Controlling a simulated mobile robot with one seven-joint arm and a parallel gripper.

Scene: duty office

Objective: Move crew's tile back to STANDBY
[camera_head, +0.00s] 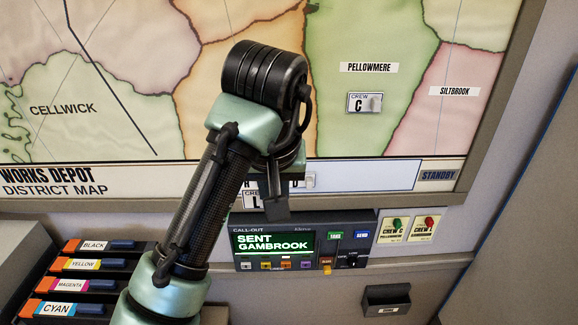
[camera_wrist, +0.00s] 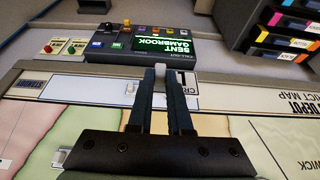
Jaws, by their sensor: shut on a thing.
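My gripper (camera_head: 276,205) is shut on the knob of a white crew tile (camera_head: 252,199) at the strip's lower edge, just above the call-out unit. In the wrist view my gripper (camera_wrist: 160,73) has the pale knob between its fingertips, and the tile (camera_wrist: 188,77) shows partly beside them. Its letter looks like an L but is partly covered. I cannot tell whether it touches the board. The white strip (camera_head: 365,176) ends at the STANDBY label (camera_head: 438,175). Another tile with a knob (camera_head: 310,180) sits on the strip, mostly hidden. Crew C's tile (camera_head: 358,103) is on Pellowmere.
The call-out unit (camera_head: 305,240) reads "SENT GAMBROOK" and juts out below the map. Two tags, one with a green knob (camera_head: 397,225) and one with a red knob (camera_head: 428,223), are to its right. Colour-labelled trays (camera_head: 90,285) stand at lower left. The strip's right part is clear.

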